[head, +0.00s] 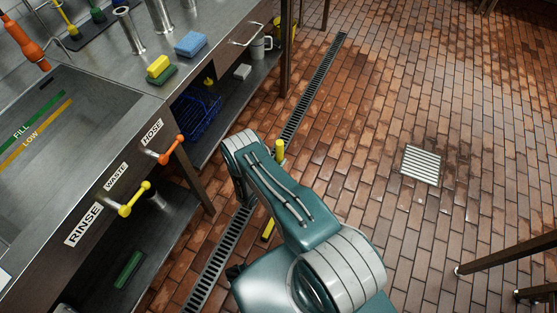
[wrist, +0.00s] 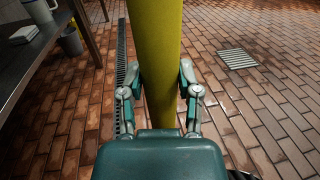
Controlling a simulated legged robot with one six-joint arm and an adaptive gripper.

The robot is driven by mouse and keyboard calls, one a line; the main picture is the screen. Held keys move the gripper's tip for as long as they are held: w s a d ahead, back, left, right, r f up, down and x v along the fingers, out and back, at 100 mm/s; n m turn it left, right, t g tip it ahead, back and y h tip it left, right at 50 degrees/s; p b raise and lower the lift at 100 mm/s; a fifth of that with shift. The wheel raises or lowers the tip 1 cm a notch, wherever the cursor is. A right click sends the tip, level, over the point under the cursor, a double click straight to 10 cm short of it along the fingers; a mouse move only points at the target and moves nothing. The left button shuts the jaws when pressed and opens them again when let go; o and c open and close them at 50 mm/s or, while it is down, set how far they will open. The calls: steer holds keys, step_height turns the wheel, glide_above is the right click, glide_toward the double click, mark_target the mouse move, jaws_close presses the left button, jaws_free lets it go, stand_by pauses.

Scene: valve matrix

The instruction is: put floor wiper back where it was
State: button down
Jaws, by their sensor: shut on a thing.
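The floor wiper shows as a thick yellow pole (wrist: 153,40) that rises through the middle of the wrist view. My gripper (wrist: 162,92) has one finger on each side of the pole and is shut on it. In the head view my teal arm hides the gripper. A short yellow pole top (head: 279,150) stands out above the arm, and another yellow piece (head: 268,230) shows below it, near the floor drain channel. The wiper's head and its contact with the floor cannot be made out.
A long drain channel (head: 312,88) runs alongside. The brick floor right is mostly clear, with a square grate (head: 421,165).

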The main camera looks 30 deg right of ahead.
steer(key=shift+c, duration=1.5)
jaws_free()
steer(key=v, duration=1.2)
step_height(320, 180, up, 34)
steer(key=w+d+m+g+y, duration=0.15)
steer(key=m+g+y, duration=0.35)
steer(key=m+g, duration=0.7)
steer(key=s+a+r+m+t+y, duration=0.2)
steer(key=s+r+m+t+y, duration=0.2)
steer(key=s+r, duration=0.6)
steer(key=s+a+r+m+t+y, duration=0.2)
steer(key=s+r+m+t+y, duration=0.3)
steer(key=s+r, duration=0.6)
steer(key=shift+s+a+r+m+y, duration=0.2)
steer(key=shift+a+r+m+y, duration=0.25)
steer(key=shift+m+y, duration=0.65)
